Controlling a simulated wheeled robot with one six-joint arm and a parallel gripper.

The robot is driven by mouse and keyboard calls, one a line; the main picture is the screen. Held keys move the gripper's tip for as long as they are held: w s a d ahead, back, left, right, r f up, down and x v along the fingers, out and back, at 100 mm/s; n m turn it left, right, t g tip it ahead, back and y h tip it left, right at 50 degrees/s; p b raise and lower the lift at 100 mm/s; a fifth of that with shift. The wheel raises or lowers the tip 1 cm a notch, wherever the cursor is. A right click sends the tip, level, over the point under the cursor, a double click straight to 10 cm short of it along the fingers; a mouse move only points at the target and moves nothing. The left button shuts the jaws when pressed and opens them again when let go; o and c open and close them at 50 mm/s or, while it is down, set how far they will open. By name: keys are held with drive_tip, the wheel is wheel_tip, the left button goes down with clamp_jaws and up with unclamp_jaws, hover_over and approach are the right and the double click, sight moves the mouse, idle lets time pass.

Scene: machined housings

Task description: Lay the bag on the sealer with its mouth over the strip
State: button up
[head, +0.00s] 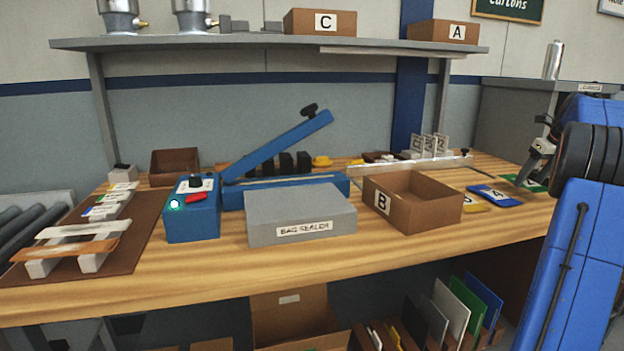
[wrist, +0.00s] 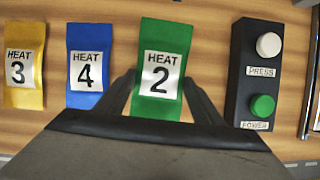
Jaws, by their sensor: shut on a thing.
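The bag sealer has a blue base (head: 335,184) with a long strip along its top, its blue arm (head: 280,147) raised, and a grey platform (head: 300,212) in front labelled BAG SEALER. The platform is bare. My gripper (head: 524,178) is at the bench's right end, far from the sealer. In the wrist view my gripper (wrist: 158,84) is shut on a green card (wrist: 166,45) marked HEAT 2, one finger along each side. Flat pale and orange pieces (head: 72,247) lie across grey blocks at the left; I cannot tell whether one is the bag.
A blue card (wrist: 87,65) and yellow card (wrist: 25,65) lie left of the green one. A black box (wrist: 261,75) with PRESS and POWER buttons stands to its right. An open carton B (head: 412,200) stands right of the platform. A blue control box (head: 192,210) stands at its left.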

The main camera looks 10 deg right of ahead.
drive_tip(key=v, duration=1.5)
drive_tip(key=a+n, duration=1.1)
drive_tip(key=a, duration=1.8)
drive_tip(key=shift+f, duration=0.25)
drive_tip(key=shift+w, duration=0.1)
